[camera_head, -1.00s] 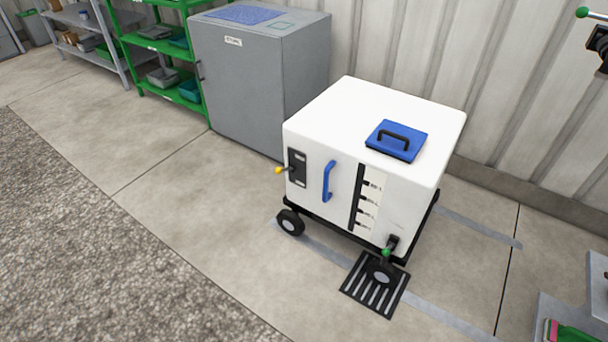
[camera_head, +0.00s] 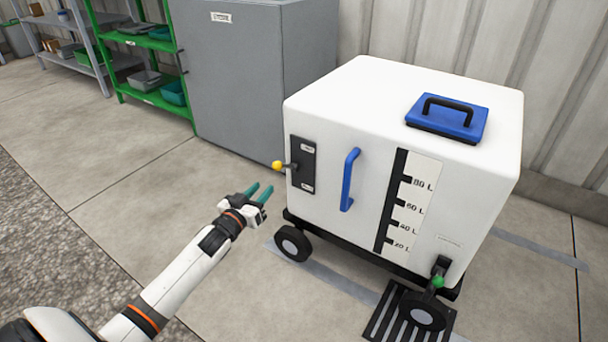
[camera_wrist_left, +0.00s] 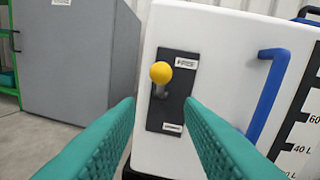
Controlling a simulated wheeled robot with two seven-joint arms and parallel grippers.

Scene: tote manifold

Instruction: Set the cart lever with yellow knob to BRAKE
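The white cart (camera_head: 340,110) stands on black wheels. On its front left is a dark lever plate (camera_head: 302,165) with a small label at its top and another at its bottom. A lever with a yellow knob (camera_head: 278,165) sticks out from it; it also shows in the left wrist view (camera_wrist_left: 161,73), toward the upper part of the plate. The label words are too small to read surely. My left gripper (camera_head: 259,191) is open and empty, just below and left of the knob, apart from it. Its teal fingers (camera_wrist_left: 160,125) spread either side of the plate. My right gripper is not in view.
A blue handle (camera_head: 349,180) stands upright right of the lever plate. A green-knobbed lever (camera_head: 437,281) sits low by a wheel above a black floor grate (camera_head: 385,312). A grey cabinet (camera_head: 240,90) stands behind left. Floor left of the cart is clear.

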